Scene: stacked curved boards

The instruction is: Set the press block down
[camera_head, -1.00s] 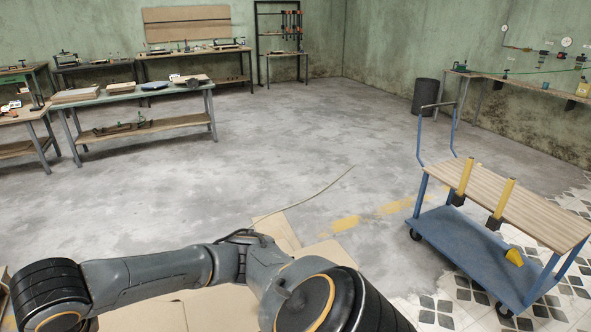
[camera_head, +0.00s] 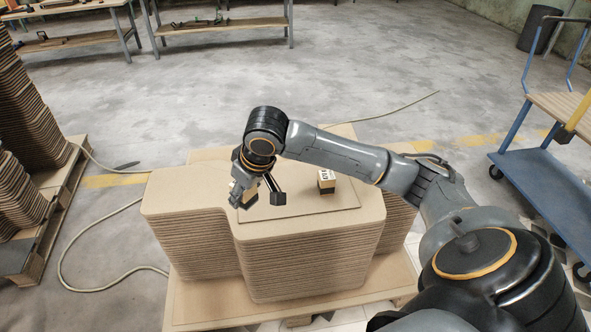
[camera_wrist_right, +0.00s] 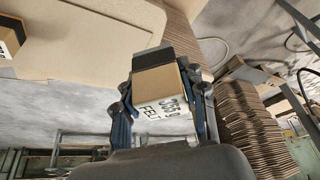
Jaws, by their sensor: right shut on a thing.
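In the head view the block is mostly hidden by the gripper, which is over the left-middle of a stack of curved boards (camera_head: 185,190). I cannot tell whether the block touches the top board. My left gripper is not in view.
A second tan block with dark lettering (camera_head: 326,182) stands on a thin sheet on the stack, right of my gripper; part of it shows in the wrist view (camera_wrist_right: 10,38). More board stacks (camera_head: 20,185) stand on a pallet at left. A blue cart (camera_head: 545,160) is at right.

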